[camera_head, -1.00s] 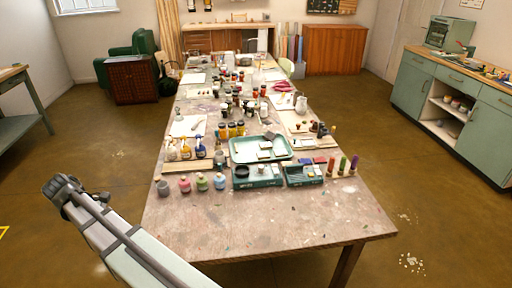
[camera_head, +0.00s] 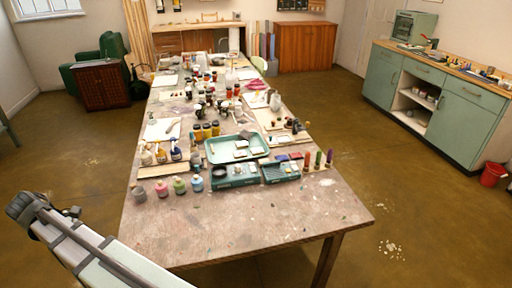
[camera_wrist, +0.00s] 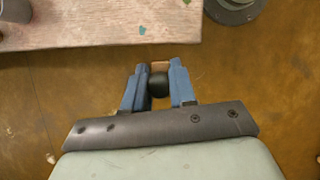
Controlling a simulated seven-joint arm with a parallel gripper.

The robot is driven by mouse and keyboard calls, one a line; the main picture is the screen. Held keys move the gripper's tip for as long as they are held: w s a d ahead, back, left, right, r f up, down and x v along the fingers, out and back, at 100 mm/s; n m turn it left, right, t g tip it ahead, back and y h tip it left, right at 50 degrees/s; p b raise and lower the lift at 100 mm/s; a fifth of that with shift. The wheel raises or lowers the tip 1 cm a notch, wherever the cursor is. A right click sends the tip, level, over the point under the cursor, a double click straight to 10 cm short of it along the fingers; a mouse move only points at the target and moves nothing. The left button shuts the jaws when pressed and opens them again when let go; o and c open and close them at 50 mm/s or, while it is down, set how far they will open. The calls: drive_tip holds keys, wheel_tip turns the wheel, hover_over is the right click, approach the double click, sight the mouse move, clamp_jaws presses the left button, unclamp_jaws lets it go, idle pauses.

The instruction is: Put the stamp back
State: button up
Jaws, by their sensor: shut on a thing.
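In the wrist view, my gripper (camera_wrist: 159,70) is shut on what looks like the stamp (camera_wrist: 159,86). A dark rounded knob shows between the two blue fingers, with a small tan edge just beyond it. The rest of the held thing is hidden by the fingers. It hangs over the brown floor, just off the table edge. In the head view only my arm shows at the lower left; I cannot make out the gripper or the stamp there.
The long table (camera_head: 250,225) has a bare front part. Behind it stand small jars (camera_head: 179,186), two dark teal boxes (camera_head: 236,182), a pale green tray (camera_head: 214,156) and several coloured sticks (camera_head: 318,160). A red bucket (camera_head: 492,174) stands at the far right.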

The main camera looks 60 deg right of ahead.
drive_tip(key=shift+d, duration=0.1)
drive_tip(key=w+d+r, duration=0.2)
drive_tip(key=w+d, duration=0.1)
drive_tip(key=d, duration=1.4)
drive_tip(key=w+d+r, duration=0.1)
drive_tip(key=w+d, duration=0.2)
drive_tip(key=d, duration=1.5)
drive_tip(key=s+d, duration=0.4)
drive_tip(key=d, duration=1)
drive_tip(key=s+d+r, duration=0.1)
drive_tip(key=s+d, duration=0.7)
drive_tip(key=d, duration=0.4)
drive_tip(key=s+d, duration=0.9)
drive_tip(key=d, duration=0.4)
drive_tip(key=s+d, duration=0.8)
drive_tip(key=s, duration=0.3)
drive_tip(key=s+d, duration=0.8)
drive_tip(key=s, duration=0.3)
drive_tip(key=shift+s+f, duration=0.15)
drive_tip(key=shift+f, duration=4.85)
